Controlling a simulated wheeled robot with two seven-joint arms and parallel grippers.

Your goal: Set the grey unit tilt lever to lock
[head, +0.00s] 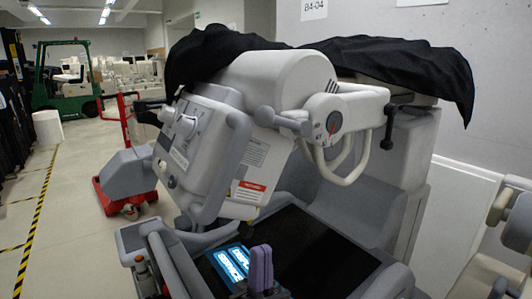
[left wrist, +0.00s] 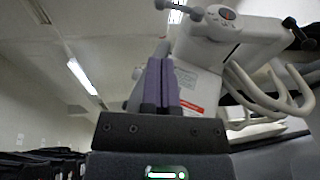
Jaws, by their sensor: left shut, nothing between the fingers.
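The grey unit (head: 275,75) is a large tilted head on a cart, partly under a black cover. On its side is a round dial (head: 334,123) with a red pointer. A grey lever (head: 285,122) with a round knob runs left from beside the dial. The lever (left wrist: 178,9) and dial (left wrist: 227,13) also show at the top of the left wrist view. I cannot read any lock marking. My left gripper (head: 261,250) has purple fingers, shut and empty, well below the lever and apart from it. The fingers (left wrist: 161,62) point up in the left wrist view. My right gripper is not in view.
A black cover (head: 405,62) drapes over the top. A pale curved handle (head: 345,172) hangs below the dial, and a dark lever (head: 389,130) is to its right. A lit screen (head: 230,263) is near my gripper. A red trolley (head: 122,195) stands left; the floor beyond is open.

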